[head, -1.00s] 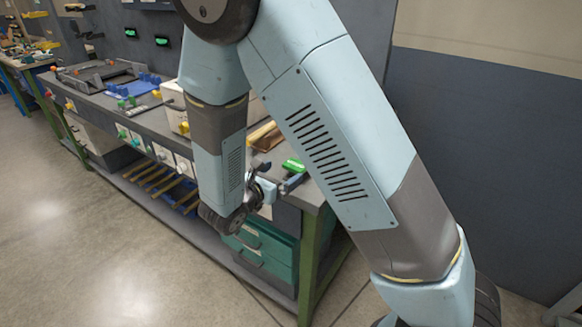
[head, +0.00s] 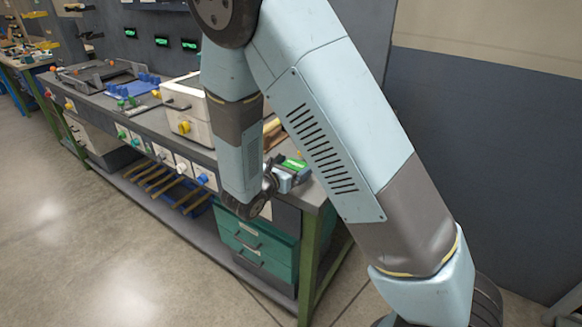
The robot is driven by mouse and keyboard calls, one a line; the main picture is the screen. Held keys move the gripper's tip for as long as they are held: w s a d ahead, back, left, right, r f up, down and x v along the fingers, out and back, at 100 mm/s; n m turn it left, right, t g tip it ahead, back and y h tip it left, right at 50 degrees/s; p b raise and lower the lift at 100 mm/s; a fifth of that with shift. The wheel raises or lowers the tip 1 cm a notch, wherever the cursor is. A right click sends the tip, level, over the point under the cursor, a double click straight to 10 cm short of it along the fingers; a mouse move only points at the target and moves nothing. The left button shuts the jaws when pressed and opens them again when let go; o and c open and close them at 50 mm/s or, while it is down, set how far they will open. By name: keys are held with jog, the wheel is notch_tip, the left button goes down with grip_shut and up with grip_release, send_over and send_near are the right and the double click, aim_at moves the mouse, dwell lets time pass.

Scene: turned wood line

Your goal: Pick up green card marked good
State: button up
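A small bright green item (head: 294,163), which may be the green card, shows at the right end of the workbench; any marking on it is too small to read. My gripper (head: 288,178) is at the bench's right end, right beside the green item and overlapping it in the picture. My wrist and forearm hide part of the area, and the fingers are too small to make out. I cannot tell whether the gripper touches the item.
A white box with a yellow knob (head: 186,112) stands on the workbench (head: 150,118) left of my arm. Blue pieces (head: 148,78) lie farther left. Green drawers (head: 258,244) are under the bench. The floor in front is clear.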

jog(key=c, duration=0.8)
